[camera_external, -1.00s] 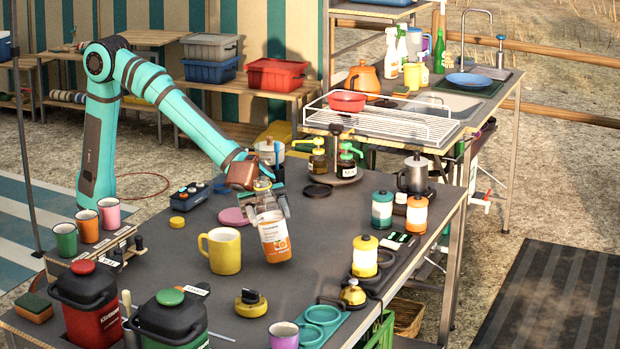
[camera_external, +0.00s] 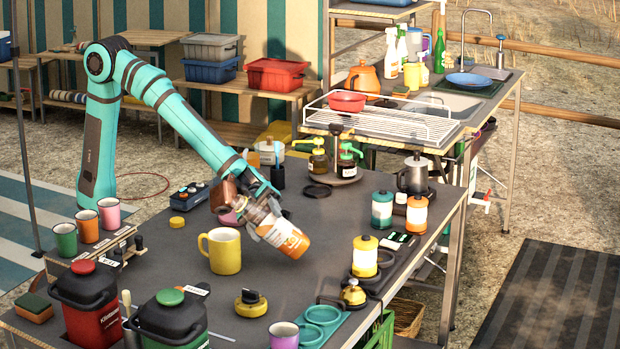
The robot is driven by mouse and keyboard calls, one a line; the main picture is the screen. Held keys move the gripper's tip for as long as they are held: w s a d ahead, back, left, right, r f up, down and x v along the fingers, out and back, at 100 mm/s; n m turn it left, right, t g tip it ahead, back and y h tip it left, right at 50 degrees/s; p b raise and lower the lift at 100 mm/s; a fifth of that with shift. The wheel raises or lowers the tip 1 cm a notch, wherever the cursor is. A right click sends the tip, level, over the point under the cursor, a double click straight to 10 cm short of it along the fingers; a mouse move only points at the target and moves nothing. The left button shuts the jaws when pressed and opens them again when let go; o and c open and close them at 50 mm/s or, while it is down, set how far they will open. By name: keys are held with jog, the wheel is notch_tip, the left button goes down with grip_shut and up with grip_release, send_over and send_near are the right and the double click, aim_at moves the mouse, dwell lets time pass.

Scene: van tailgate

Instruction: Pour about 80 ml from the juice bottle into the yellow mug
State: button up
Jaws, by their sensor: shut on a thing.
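The juice bottle (camera_external: 281,235) is a clear bottle with an orange and white label. My gripper (camera_external: 262,210) is shut on it near its upper part. The bottle is held tilted above the table, its upper end toward the upper left and its base toward the lower right. The yellow mug (camera_external: 224,252) stands upright on the table, to the left of the bottle and apart from it. Its handle points left. The inside of the mug and the bottle's mouth cannot be made out clearly.
A yellow and black object (camera_external: 251,303) lies in front of the mug.

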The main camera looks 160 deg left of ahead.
aim_at(262, 209)
jog(key=f+m, duration=0.1)
jog(key=a+f+m, duration=0.1)
jog(key=m, duration=0.1)
jog(key=shift+a+r+m, duration=0.15)
jog(key=shift+r+m, duration=0.7)
jog(key=shift+m, duration=0.05)
jog(key=shift+d+r+m, duration=0.45)
jog(key=shift+r+m, duration=0.15)
jog(key=shift+m, duration=0.2)
jog(key=shift+d+r+m, duration=0.15)
jog(key=shift+r+m, duration=0.75)
jog(key=shift+m, duration=0.3)
jog(key=shift+s+d, duration=0.1)
jog(key=shift+d+r+m+p, duration=0.2)
jog(key=shift+m+p, duration=0.1)
jog(key=shift+p, duration=0.05)
dwell(1.1)
jog(key=shift+s, duration=0.1)
